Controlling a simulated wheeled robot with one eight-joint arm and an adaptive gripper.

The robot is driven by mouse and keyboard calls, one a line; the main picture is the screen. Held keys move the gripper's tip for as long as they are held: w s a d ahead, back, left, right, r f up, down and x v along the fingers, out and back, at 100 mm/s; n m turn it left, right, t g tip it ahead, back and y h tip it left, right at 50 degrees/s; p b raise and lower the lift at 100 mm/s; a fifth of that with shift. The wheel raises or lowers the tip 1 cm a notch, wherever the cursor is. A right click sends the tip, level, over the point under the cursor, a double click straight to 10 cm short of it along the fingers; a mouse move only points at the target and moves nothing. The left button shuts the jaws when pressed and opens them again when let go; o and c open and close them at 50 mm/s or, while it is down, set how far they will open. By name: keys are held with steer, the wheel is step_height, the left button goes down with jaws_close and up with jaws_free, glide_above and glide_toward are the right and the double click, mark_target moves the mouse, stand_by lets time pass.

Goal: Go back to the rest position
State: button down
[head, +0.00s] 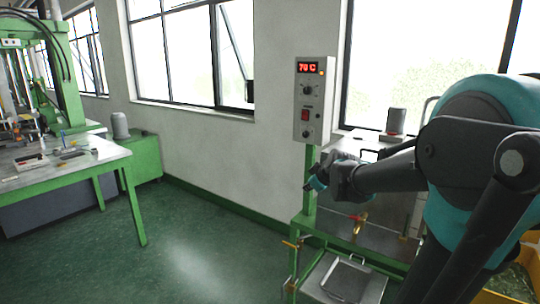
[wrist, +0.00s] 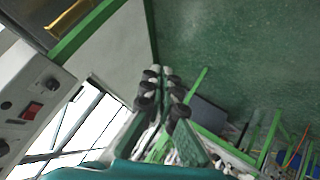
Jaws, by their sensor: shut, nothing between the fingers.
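My gripper (head: 316,184) is at the end of my arm, which reaches in from the right in the head view. The gripper is in front of the green post below the grey control box (head: 315,99), apart from the box. In the wrist view my gripper (wrist: 162,74) points over the green floor, its fingertips close together with nothing between them. The control box also shows at the left edge of the wrist view (wrist: 42,88), with its red switch. Its display reads 70 C in the head view.
A metal tank (head: 375,238) on a green frame stands behind my arm, with a metal tray (head: 346,281) low in front. A green-legged worktable (head: 75,166) with small items stands at the left. The green floor (head: 190,235) between them is clear. Windows line the wall.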

steer(key=s+d+f+m+g+h, duration=0.1)
steer(key=s+d+f+m+g, duration=0.1)
steer(key=s+f+m, duration=0.3)
steer(key=s+d+f+m+g+h, duration=0.2)
steer(key=s+f+m, duration=0.3)
steer(key=s+f, duration=0.9)
steer(key=s+g, duration=0.1)
steer(key=s, duration=0.6)
steer(key=shift+s+d+f, duration=0.15)
steer(key=shift+d+f, duration=0.15)
steer(key=shift+d, duration=0.1)
